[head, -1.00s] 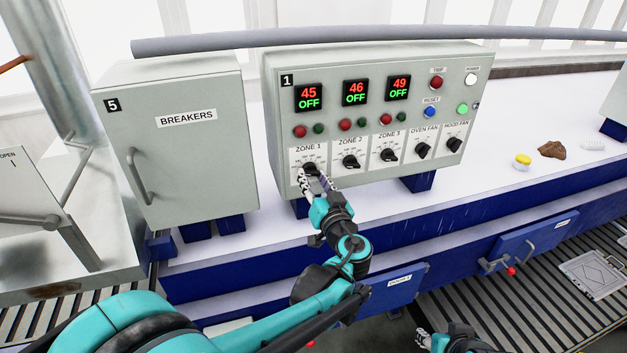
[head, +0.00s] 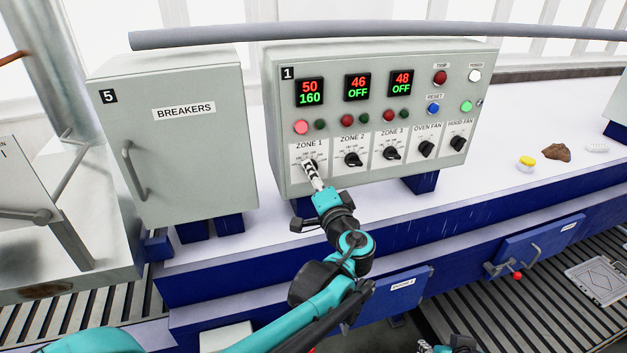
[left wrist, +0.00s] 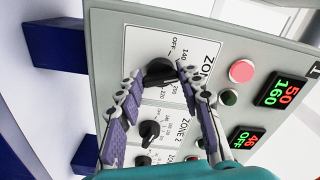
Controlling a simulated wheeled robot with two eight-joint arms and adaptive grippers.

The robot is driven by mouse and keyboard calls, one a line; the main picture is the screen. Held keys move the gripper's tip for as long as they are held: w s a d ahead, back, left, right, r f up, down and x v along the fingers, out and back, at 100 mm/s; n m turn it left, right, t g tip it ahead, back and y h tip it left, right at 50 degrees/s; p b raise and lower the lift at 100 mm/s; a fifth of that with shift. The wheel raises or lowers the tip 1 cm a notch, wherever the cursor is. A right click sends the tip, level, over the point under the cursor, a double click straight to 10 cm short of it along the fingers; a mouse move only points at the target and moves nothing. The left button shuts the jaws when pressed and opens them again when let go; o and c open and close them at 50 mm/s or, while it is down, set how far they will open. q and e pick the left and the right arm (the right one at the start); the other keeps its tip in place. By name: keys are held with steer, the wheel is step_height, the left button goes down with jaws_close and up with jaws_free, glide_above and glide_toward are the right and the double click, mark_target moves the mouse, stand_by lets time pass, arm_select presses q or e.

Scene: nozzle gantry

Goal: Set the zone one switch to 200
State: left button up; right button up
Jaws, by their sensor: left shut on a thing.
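The zone 1 switch is a black rotary knob (left wrist: 160,72) on a white label plate marked with OFF, 140 and higher numbers up to 220. The zone 1 display (head: 310,92) reads 50 in red over 160 in green, and the red lamp (head: 301,127) below it is lit. My left gripper (head: 312,176) is at the zone 1 switch and hides most of it in the head view. In the left wrist view its two fingers (left wrist: 158,80) are closed on either side of the knob. My right gripper (head: 424,346) shows only partly at the bottom edge; its jaws are unclear.
The zone 2 knob (head: 352,160) and zone 3 knob (head: 391,153) sit to the right on the same control box (head: 450,70). Their displays read OFF. A breaker cabinet (head: 200,150) stands left.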

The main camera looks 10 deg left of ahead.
arm_select(q)
steer(key=m+b, duration=0.2)
steer(key=m, duration=1.1)
steer(key=shift+r+b, duration=0.2)
steer(key=shift+b, duration=0.1)
steer(key=shift+m, duration=0.3)
steer(key=shift+d, duration=0.1)
steer(key=o, duration=1.2)
steer(key=shift+c, duration=0.2)
steer(key=v, duration=1.2)
steer(key=shift+w, duration=0.1)
